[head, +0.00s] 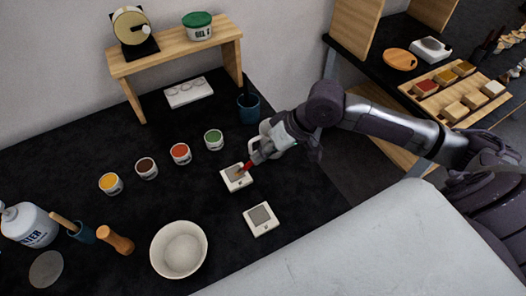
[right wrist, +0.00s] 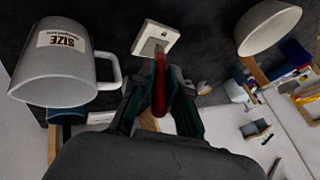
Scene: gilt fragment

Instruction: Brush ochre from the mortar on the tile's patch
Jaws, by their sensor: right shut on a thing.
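My right gripper (head: 258,154) is shut on a red-handled brush (head: 245,168), which slants down over a white tile (head: 229,186) with a brownish patch. In the right wrist view the brush (right wrist: 159,85) sits between the fingers of the right gripper (right wrist: 158,100), its far end over the tile (right wrist: 142,46); whether it touches is unclear. A second white tile (head: 250,228) with a grey-brown patch lies nearer. A pale round bowl (head: 157,256), possibly the mortar, stands front left; no ochre is clear in it. My left gripper is not in view.
A white mug (right wrist: 50,75) labelled SIZE stands close beside the right gripper. Open paint pots (head: 180,154) form a row behind the tiles. Dark table is clear between tiles and bowl.

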